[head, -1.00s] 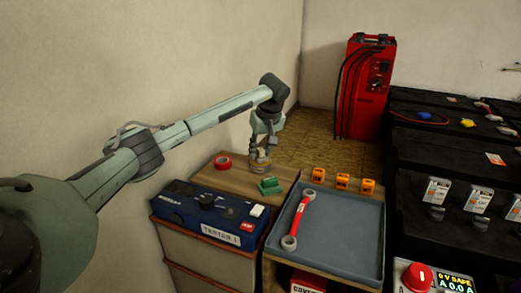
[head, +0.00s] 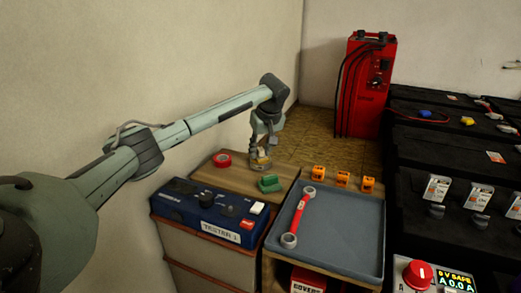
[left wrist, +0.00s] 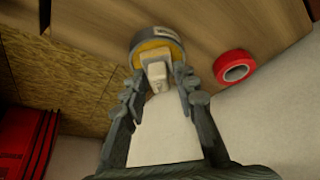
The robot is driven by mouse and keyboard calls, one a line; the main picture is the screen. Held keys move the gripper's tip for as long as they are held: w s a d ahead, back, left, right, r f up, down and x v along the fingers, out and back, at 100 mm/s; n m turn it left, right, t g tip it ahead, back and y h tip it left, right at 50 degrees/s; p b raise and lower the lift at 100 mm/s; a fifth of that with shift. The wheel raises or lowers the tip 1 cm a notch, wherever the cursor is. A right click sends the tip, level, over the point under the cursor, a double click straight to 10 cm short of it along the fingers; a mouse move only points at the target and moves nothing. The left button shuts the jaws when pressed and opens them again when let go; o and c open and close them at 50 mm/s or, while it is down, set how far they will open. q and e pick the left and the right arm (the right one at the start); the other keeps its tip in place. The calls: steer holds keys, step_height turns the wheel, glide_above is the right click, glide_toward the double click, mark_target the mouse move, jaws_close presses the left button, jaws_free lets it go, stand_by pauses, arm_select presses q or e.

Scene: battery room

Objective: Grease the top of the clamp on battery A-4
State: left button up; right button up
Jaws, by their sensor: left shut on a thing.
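My left gripper (head: 262,148) points down at the far end of the wooden top. In the left wrist view its fingers (left wrist: 158,92) are shut on a pale, blocky handle, probably a grease brush (left wrist: 157,72). The brush's lower end is over or in a round grey tin (left wrist: 158,42) with yellow grease inside; I cannot tell if it touches the grease. The tin also shows under the gripper in the head view (head: 259,168). Black batteries (head: 440,148) stand at the right, some with white labels and grey clamps (head: 437,211). I cannot read which is A-4. My right gripper is not in view.
A blue tester (head: 205,213) stands in front. A red cabinet (head: 365,85) stands behind.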

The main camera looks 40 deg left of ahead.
mark_target(260, 148)
arm_select(q)
step_height(260, 148, up, 5)
steer(key=p, duration=0.4)
steer(key=shift+r+p, duration=0.1)
steer(key=shift+p, duration=0.3)
steer(key=shift+r, duration=0.9)
steer(key=shift+d, duration=0.1)
